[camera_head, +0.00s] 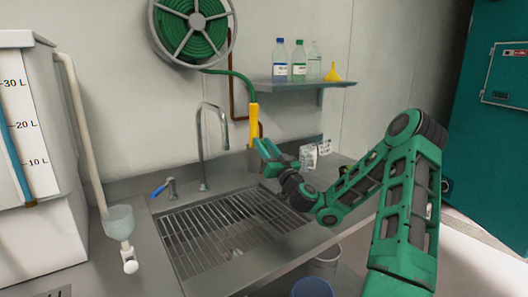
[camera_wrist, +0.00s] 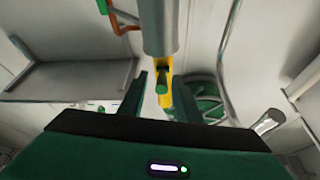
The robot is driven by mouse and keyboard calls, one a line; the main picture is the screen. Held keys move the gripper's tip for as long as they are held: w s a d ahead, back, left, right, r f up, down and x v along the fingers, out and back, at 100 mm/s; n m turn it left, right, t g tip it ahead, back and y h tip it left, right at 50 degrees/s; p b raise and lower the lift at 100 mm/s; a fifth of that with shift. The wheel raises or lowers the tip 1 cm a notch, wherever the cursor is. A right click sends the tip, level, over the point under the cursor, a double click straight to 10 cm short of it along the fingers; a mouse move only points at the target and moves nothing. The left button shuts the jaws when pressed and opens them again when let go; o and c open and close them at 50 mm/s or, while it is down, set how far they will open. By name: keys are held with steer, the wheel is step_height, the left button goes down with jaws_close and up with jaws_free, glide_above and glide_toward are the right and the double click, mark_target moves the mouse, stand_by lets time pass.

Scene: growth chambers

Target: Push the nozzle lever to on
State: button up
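The yellow nozzle (camera_head: 254,122) hangs upright at the end of the green hose, against the wall behind the sink. In the wrist view the nozzle (camera_wrist: 168,98) shows between my two finger tips, with a short green piece (camera_wrist: 161,86) that looks like its lever pointing toward the camera. I cannot tell its on or off position. My gripper (camera_head: 264,149) is just right of and below the nozzle in the head view. In the wrist view my gripper (camera_wrist: 160,95) has its fingers apart, and nothing is visibly clamped. Contact with the nozzle cannot be told.
A grey cylinder (camera_wrist: 160,28) adjoins the nozzle. The hose reel (camera_head: 192,27) is above left. A shelf (camera_head: 300,84) with bottles and a yellow funnel is to the right. The tap (camera_head: 201,145) and grated sink (camera_head: 220,235) are left of and below my arm.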

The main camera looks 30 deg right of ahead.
steer(key=shift+s+f, duration=0.3)
steer(key=shift+s, duration=0.15)
steer(key=v, duration=0.9)
steer(key=shift+s, duration=0.3)
steer(key=shift+f, duration=0.1)
